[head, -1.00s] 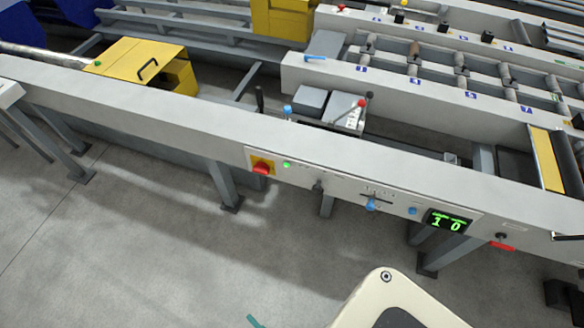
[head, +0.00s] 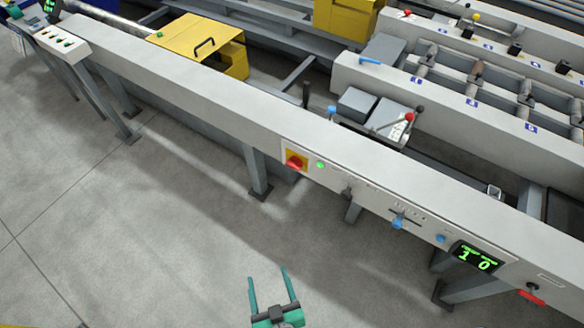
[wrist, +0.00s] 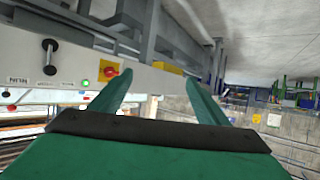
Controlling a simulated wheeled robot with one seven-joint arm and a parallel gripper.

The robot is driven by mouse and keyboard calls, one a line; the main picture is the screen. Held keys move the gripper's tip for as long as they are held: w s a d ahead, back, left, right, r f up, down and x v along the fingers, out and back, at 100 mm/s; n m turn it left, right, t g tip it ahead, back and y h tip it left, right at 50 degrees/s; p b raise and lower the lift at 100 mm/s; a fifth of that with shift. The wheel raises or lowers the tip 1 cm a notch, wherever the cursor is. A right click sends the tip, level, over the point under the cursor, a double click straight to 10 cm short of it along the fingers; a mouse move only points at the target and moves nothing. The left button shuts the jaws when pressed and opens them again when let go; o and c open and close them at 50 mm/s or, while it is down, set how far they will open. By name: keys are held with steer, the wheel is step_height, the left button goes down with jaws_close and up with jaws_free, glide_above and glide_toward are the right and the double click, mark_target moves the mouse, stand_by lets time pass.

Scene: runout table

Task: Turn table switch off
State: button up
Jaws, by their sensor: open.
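The table switch appears to be the red rotary knob on a yellow plate (head: 295,161), on the front face of the long grey runout table (head: 215,103). A lit green lamp (head: 320,165) is just right of it. In the wrist view the red switch (wrist: 111,71) and lit green lamp (wrist: 88,83) show at upper left, beyond the left finger. My gripper (head: 269,274) has green fingers spread apart with nothing between them. It is over the floor in front of the table, below the switch in the head view, and apart from it.
Right of the switch on the same face are a black-knobbed lever (head: 348,192), a blue-handled slider (head: 397,223), and a green display (head: 475,257) reading 1 0. A yellow box (head: 198,45) stands behind the table. The floor in front is clear.

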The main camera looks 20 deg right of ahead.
steer(key=w+d+f+m+g+h, duration=0.1)
steer(key=w+d+f+h, duration=0.15)
steer(key=w+f, duration=0.45)
steer(key=m+g+h, duration=0.4)
steer(key=m+h, duration=0.4)
steer(key=m, duration=0.1)
glide_toward(293, 166)
steer(key=x, duration=0.8)
steer(key=shift+c, duration=0.6)
steer(key=c, duration=0.9)
